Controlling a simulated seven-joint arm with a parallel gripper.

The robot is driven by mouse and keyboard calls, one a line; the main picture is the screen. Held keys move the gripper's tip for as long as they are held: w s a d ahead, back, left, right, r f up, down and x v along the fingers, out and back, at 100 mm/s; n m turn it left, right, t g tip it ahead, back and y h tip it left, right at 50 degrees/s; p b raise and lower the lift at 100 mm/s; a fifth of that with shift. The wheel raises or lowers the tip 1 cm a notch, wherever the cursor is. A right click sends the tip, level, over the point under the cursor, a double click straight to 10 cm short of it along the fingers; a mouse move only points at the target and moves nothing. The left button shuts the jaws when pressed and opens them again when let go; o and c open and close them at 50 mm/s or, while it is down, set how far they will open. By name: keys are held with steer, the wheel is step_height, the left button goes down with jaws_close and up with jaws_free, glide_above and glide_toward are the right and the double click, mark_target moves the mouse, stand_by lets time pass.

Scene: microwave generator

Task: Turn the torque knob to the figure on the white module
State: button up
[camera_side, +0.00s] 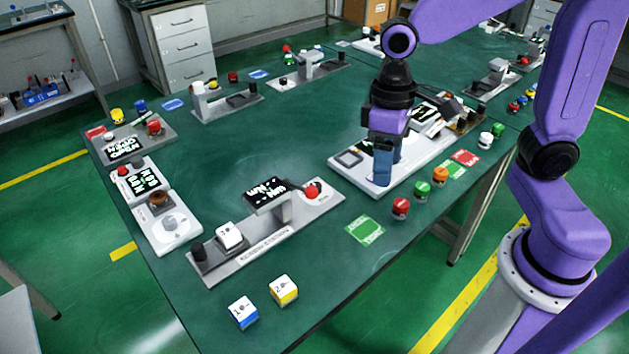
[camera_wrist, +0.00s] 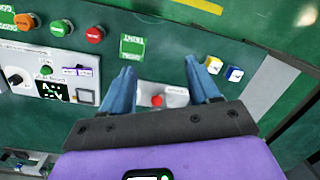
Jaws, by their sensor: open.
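A white module (camera_side: 230,235) with small dark marks on top sits on the grey fixture (camera_side: 262,242), between black parts; its figure is too small to read. A round pale dial (camera_side: 171,222) and a brown knob (camera_side: 160,198) sit on the white panel left of this fixture; I cannot tell which knob is the torque knob. My gripper (camera_side: 383,165) points down above the long white panel (camera_side: 345,160) at the right.
A blue-sided block (camera_side: 243,312) and a yellow-sided block (camera_side: 284,290) lie at the front edge. Red (camera_side: 400,208), orange and green buttons line the right edge near a green card (camera_side: 365,230). A dark display (camera_side: 266,192) stands above the grey fixture.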

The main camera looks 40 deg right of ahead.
steer(key=w+d+f+m+g+y, duration=0.1)
steer(key=w+f+m, duration=0.1)
steer(key=w+m, duration=0.95)
steer(key=m+y, duration=0.2)
steer(key=m, duration=0.3)
glide_toward(316, 184)
steer(key=shift+n, duration=0.25)
steer(key=x, duration=0.9)
steer(key=shift+r, duration=0.1)
steer(key=shift+c, duration=0.2)
steer(key=c, duration=1)
